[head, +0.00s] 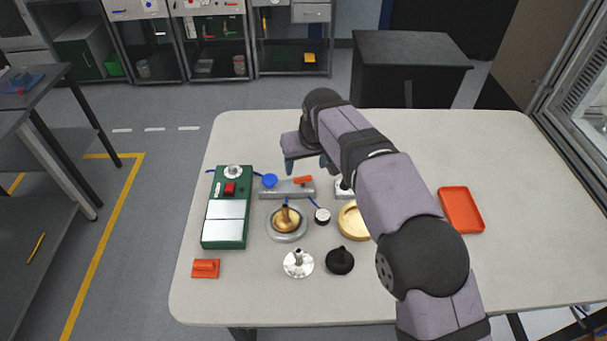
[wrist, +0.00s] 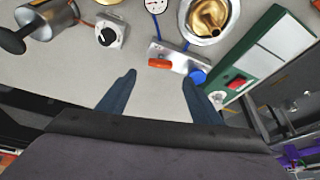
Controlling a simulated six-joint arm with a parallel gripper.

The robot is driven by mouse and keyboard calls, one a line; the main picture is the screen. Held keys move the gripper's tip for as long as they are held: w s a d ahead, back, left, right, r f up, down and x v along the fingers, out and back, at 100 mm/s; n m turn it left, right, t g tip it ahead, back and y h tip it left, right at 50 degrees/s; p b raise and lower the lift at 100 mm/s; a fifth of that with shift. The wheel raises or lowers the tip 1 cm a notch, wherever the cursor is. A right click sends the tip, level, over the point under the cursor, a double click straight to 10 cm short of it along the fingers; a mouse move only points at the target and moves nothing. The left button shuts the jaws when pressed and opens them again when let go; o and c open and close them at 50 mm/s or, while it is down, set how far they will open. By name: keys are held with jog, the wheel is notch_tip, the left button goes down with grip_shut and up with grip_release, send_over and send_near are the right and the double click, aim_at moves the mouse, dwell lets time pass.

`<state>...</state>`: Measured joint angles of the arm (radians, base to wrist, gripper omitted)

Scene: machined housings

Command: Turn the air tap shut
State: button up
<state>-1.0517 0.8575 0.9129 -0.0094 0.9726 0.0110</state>
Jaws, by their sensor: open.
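The air tap is an orange lever (head: 303,180) on a grey metal block (head: 272,191) with a blue round knob (head: 269,181) beside it. In the wrist view the orange lever (wrist: 160,64) sits near the block's edge, at a slight angle to the block (wrist: 172,52); the blue knob (wrist: 198,77) is at its right end. My gripper (head: 306,164) is open and empty, behind the block in the head view. In the wrist view my fingertips (wrist: 159,77) are spread either side of the lever's direction, apart from it.
A green case (head: 225,235) stands left. A brass part (head: 286,219) in a round metal dish, a gauge (head: 322,215) and a brass dish (head: 352,222) are in front. A white box with a black dial (wrist: 108,34) is beside the block. Right, an orange tray (head: 461,210).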

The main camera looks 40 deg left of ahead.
aim_at(303, 177)
jog(key=shift+p+x, duration=1.7)
jog(key=shift+x, duration=1.95)
jog(key=shift+s+d, duration=0.1)
jog(key=shift+d, duration=0.05)
jog(key=shift+c, duration=0.3)
jog(key=c, duration=1)
